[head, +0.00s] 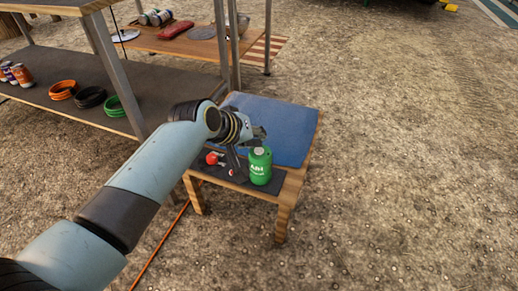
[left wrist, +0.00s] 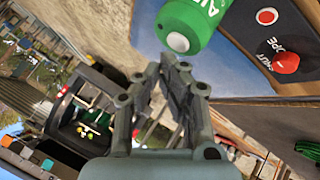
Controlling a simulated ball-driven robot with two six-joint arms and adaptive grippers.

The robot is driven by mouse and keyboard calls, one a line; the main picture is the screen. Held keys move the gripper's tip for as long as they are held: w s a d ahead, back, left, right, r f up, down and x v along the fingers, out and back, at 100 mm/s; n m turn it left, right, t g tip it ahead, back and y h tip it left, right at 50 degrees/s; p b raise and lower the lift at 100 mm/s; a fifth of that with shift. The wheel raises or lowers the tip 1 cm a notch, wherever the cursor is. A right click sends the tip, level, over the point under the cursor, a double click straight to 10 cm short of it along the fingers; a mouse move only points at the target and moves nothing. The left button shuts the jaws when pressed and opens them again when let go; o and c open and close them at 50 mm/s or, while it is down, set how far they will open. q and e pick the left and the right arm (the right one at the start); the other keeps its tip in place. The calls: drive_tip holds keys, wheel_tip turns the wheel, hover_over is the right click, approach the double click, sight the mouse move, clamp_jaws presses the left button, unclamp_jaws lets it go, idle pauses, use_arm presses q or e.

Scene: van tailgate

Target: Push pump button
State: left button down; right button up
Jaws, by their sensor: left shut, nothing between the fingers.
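A green canister (head: 260,170) with white lettering stands upright on a dark mat or panel on the small wooden table. Its pale round top (head: 260,150) faces up; in the left wrist view this white cap (left wrist: 178,42) shows on the green canister (left wrist: 196,20). A red knob (head: 211,158) and a small red round button (left wrist: 267,16) sit beside it on the dark panel. The red knob is large in the left wrist view (left wrist: 286,62). My left gripper (head: 261,133) is shut and empty, near the canister's top. Its fingertips (left wrist: 177,62) appear close to the white cap; contact cannot be told.
The small table (head: 299,178) carries a blue surface (head: 285,120). A shelf rack (head: 150,75) at upper left holds orange, black and green coils (head: 113,107) and cans. Its metal posts stand close behind the arm. Bare gravel ground lies open to the right.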

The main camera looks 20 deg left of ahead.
use_arm(q)
drive_tip(key=shift+f, duration=0.15)
idle(0.3)
drive_tip(key=shift+f, duration=0.3)
